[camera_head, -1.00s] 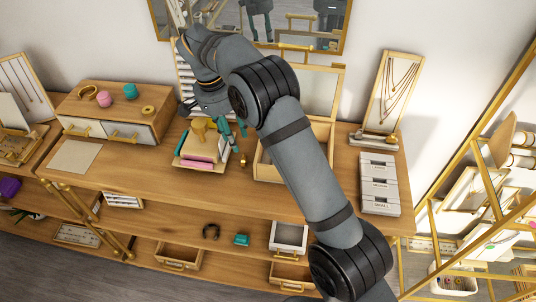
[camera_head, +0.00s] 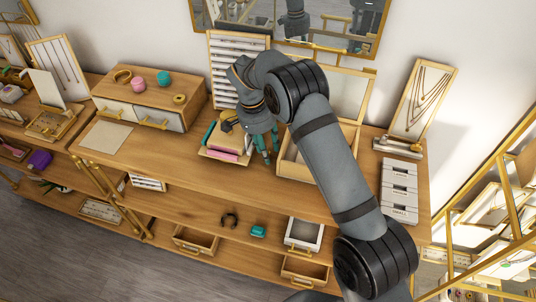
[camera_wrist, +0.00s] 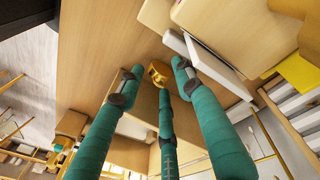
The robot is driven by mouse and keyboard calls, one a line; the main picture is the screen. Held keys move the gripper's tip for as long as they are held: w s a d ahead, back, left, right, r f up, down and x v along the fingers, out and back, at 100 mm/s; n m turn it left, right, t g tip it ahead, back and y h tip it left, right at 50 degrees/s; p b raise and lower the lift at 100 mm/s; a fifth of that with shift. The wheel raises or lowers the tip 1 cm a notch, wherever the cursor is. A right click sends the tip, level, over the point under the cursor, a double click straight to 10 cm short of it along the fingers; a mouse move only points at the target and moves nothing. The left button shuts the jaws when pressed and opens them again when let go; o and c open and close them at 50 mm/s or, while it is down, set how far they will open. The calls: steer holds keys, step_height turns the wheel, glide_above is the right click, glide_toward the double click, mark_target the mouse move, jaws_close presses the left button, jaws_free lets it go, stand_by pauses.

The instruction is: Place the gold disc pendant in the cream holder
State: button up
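My gripper (camera_head: 269,153) points down with its teal fingers low over the table, between the small tray and the open wooden box. In the wrist view my gripper (camera_wrist: 157,79) has its fingers spread apart. A small gold piece (camera_wrist: 158,72), probably the gold disc pendant, shows close to the middle fingertip. I cannot tell whether they touch. In the head view the fingers hide that spot. A cream block (camera_head: 229,140) sits on the tray among coloured items, partly hidden by my arm. I cannot tell whether it is the cream holder.
The tray (camera_head: 211,154) is left of my gripper; the open wooden box (camera_head: 293,168) is right of it. A drawer cabinet (camera_head: 150,95) stands at the left, labelled pale boxes (camera_head: 399,190) at the right. The table front (camera_head: 160,165) is clear.

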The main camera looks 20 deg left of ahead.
steer(key=shift+c, duration=1.3)
jaws_close()
